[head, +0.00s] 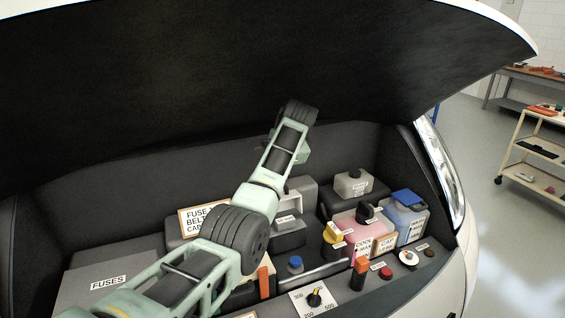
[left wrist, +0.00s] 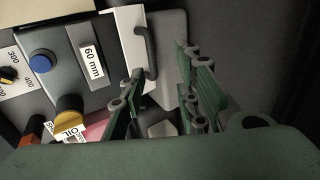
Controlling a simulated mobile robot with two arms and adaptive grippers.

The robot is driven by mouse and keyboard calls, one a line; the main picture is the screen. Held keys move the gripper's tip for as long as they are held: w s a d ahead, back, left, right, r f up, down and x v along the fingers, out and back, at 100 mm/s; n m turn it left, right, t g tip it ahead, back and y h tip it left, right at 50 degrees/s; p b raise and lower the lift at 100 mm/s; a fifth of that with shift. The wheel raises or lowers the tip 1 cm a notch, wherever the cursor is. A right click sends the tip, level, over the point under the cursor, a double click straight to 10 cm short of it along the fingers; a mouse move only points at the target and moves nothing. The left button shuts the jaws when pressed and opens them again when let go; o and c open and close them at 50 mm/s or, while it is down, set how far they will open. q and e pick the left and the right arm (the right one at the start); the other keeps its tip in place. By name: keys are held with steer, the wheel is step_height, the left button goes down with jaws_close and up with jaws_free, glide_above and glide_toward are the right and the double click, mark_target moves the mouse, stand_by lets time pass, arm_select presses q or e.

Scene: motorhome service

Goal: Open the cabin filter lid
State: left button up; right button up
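In the left wrist view, a pale panel (left wrist: 122,40) carries a dark bar handle (left wrist: 150,52); it seems to be the cabin filter lid, though no label naming it is readable. A grey surface (left wrist: 172,50) lies beside it. In the head view, a grey box (head: 302,190) shows partly behind my left arm. My left gripper (left wrist: 162,78) is open, its green fingers spread apart. The left finger's tip is close to the handle's lower end; I cannot tell whether they touch. In the head view my left arm largely hides the gripper. My right gripper is not in view.
The raised hood (head: 240,75) hangs above the bay. Right of the arm stand a pink reservoir (head: 362,222), a blue-capped tank (head: 408,216) and a grey canister (head: 353,184). A "60 mm" block (left wrist: 90,58) sits near the handle. The fuse box (head: 105,283) is at left.

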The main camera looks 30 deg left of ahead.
arm_select(q)
steer(key=v, duration=0.5)
steer(key=shift+d, duration=0.1)
stand_by(0.4)
